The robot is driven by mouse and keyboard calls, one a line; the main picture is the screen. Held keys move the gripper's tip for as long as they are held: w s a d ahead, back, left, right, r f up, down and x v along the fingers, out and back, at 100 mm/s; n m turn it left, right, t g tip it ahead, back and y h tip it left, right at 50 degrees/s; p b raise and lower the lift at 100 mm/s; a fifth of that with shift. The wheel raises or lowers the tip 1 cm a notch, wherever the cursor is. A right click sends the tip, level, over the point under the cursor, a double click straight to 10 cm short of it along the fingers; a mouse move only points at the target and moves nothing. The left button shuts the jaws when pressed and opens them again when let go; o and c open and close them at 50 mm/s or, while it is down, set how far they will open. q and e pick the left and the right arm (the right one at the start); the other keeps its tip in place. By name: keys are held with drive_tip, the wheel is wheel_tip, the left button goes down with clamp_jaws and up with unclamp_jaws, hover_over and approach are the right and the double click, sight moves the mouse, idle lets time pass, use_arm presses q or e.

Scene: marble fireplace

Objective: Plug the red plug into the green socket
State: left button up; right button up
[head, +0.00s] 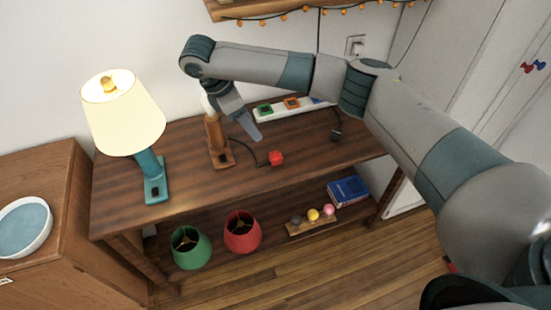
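The red plug (277,158) lies on the wooden table top (190,186). A dark cord runs from it toward the orange-brown lamp base (216,140). The green socket (264,109) is at the left end of a white power strip (281,113) at the back of the table, beside an orange socket (291,103) and a blue socket (317,99). My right gripper (254,133) hangs over the table between the lamp base and the strip, pointing down, apart from the red plug. Its finger gap is not clear from this side. My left gripper is out of view.
A lit lamp (123,115) with a teal base stands at the table's left. A dark plug (336,134) lies at the right. The lower shelf holds green (190,248) and red (241,232) shades, a blue book (348,190) and coloured balls. The table's front middle is clear.

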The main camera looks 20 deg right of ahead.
drive_tip(key=p, duration=0.4)
hover_over(275, 155)
drive_tip(key=a, duration=0.3)
wheel_tip(275, 155, down, 10)
drive_tip(key=shift+w+f, duration=0.1)
drive_tip(key=shift+f, duration=0.1)
drive_tip(key=shift+d+f, duration=0.2)
drive_tip(key=shift+f, duration=0.25)
drive_tip(key=shift+d+f+p, duration=0.3)
drive_tip(key=shift+f, duration=0.05)
drive_tip(key=p+x, duration=0.1)
drive_tip(key=x, duration=0.2)
drive_tip(key=shift+s+d, duration=0.1)
drive_tip(key=shift+s, duration=0.1)
drive_tip(key=shift+d+f, duration=0.2)
drive_tip(key=shift+f, duration=0.4)
